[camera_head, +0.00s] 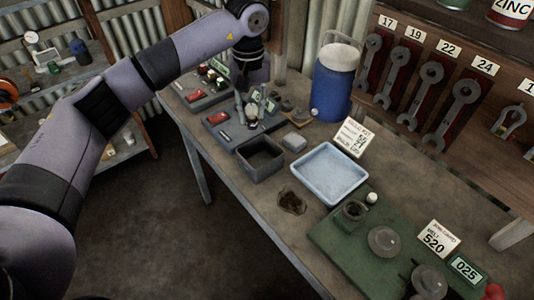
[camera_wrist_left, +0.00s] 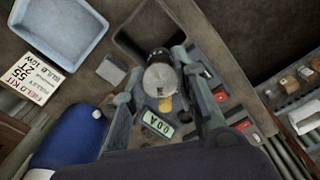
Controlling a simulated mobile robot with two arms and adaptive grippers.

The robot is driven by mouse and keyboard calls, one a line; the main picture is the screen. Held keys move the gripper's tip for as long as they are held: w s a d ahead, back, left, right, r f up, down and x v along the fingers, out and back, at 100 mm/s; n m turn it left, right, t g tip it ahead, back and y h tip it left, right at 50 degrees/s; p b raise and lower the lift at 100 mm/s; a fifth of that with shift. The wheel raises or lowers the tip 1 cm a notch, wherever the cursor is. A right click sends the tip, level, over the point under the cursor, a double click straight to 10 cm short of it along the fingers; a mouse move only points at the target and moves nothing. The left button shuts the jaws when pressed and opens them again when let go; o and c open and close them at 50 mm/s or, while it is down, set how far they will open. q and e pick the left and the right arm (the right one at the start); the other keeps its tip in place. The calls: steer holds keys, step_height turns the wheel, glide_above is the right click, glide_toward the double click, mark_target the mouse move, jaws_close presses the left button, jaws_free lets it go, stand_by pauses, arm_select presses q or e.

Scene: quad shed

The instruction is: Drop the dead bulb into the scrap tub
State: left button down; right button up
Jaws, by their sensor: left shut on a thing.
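My left gripper (camera_head: 249,110) reaches down over the grey tester at the far left part of the bench. It is shut on a small bulb (camera_wrist_left: 160,78), with a round greyish face and a dark part beyond it, between the two fingers in the left wrist view. The bulb is small and partly hidden by the fingers in the head view. A dark grey open tub (camera_head: 261,158) stands just in front of the tester, nearer than the gripper; it also shows in the left wrist view (camera_wrist_left: 140,42), beyond the bulb. My right gripper is not in view.
A pale blue tray (camera_head: 327,174) lies right of the tub, with a small grey block (camera_head: 294,142) between. A blue jug (camera_head: 334,82) stands behind. Wrenches hang at the back right. A dark stain marks the bench.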

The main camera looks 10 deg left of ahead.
arm_select(q)
steer(key=shift+s+d+f+b, duration=0.15)
steer(key=shift+s+f+b, duration=0.2)
steer(key=shift+f, duration=0.25)
steer(key=f+b, duration=0.1)
steer(key=f, duration=0.3)
steer(key=shift+w+f+b, duration=0.2)
steer(key=shift+b, duration=0.2)
steer(key=c, duration=1.2)
jaws_free()
